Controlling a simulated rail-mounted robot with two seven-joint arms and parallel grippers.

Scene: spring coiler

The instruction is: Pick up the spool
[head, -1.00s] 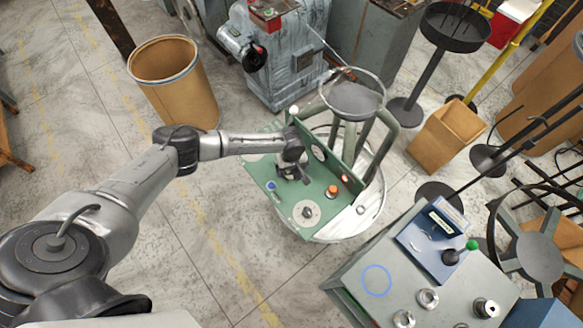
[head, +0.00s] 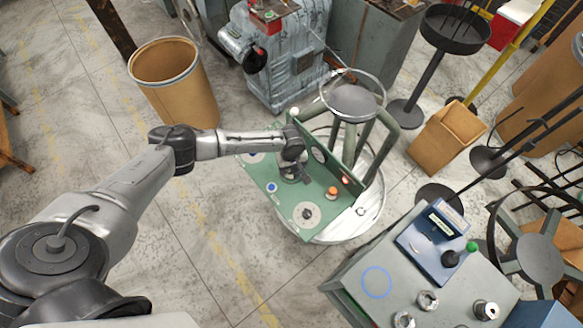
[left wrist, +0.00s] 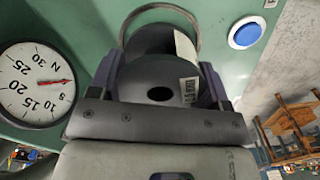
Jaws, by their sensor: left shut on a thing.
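A dark grey spool (left wrist: 150,75) with a round centre hole and a white barcode label fills the middle of the left wrist view. My left gripper (left wrist: 158,88) is shut on it, with one finger on each side. A metal ring shows behind the spool, against the green panel (left wrist: 262,62). In the head view my left gripper (head: 292,160) is over the green panel (head: 325,214) of the coiler, and the gripper and wrist mostly hide the spool. I cannot tell whether the spool still touches the panel. My right gripper is not in view.
The panel carries an orange button (head: 332,193), a blue button (head: 271,187) and a dial gauge (left wrist: 36,84). A grey bench (head: 345,283) with metal rings and a blue box (head: 436,240) stands at lower right. A cardboard drum (head: 184,100) stands at upper left.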

